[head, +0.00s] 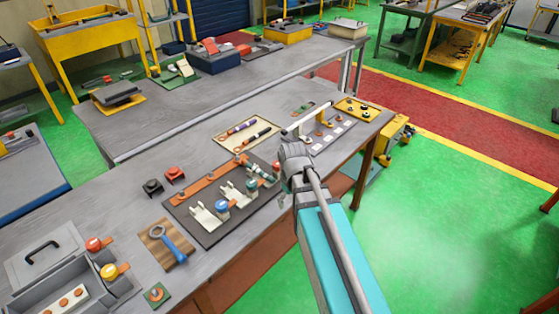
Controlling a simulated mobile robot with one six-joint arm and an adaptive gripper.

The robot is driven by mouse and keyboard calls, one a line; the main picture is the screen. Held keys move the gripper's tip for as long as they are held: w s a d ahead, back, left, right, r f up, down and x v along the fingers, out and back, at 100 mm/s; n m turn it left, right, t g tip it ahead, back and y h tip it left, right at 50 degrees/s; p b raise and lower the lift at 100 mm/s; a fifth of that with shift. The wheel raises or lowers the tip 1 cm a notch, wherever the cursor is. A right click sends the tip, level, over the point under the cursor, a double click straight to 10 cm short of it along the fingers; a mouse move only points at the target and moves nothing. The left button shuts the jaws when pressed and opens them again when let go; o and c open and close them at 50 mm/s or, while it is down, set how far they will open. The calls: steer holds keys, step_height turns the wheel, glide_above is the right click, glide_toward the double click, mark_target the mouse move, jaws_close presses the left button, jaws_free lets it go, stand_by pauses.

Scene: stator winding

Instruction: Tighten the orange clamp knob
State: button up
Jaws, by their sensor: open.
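A dark plate (183,222) on the near bench carries an orange bar and several pale brackets. Along it stand a blue knob (222,206), a teal knob (251,185) and a small red-orange knob (276,168). I cannot tell which is the clamp knob. My gripper (284,193) hangs below my grey wrist at the plate's right end, beside the red-orange knob. It is small and partly hidden, and seems open and empty.
A blue-handled tool (170,243) lies on a wooden block. Two small clamps, black (153,187) and red (174,174), stand behind the plate. A cream tray (225,141) and a yellow tray (366,111) lie farther back.

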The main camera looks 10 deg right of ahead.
steer(key=w+r+n+p, duration=0.45)
steer(key=w+n, duration=0.45)
steer(key=w, duration=0.3)
step_height(320, 180, up, 4)
steer(key=r+n+p, duration=0.1)
steer(key=n+p, duration=0.3)
steer(key=n, duration=0.7)
glide_above(278, 164)
steer(key=shift+w+f, duration=0.15)
steer(key=shift+f, duration=0.1)
steer(key=shift+f, duration=0.15)
step_height(278, 164, down, 14)
steer(key=b, duration=1.4)
steer(key=shift+r, duration=0.2)
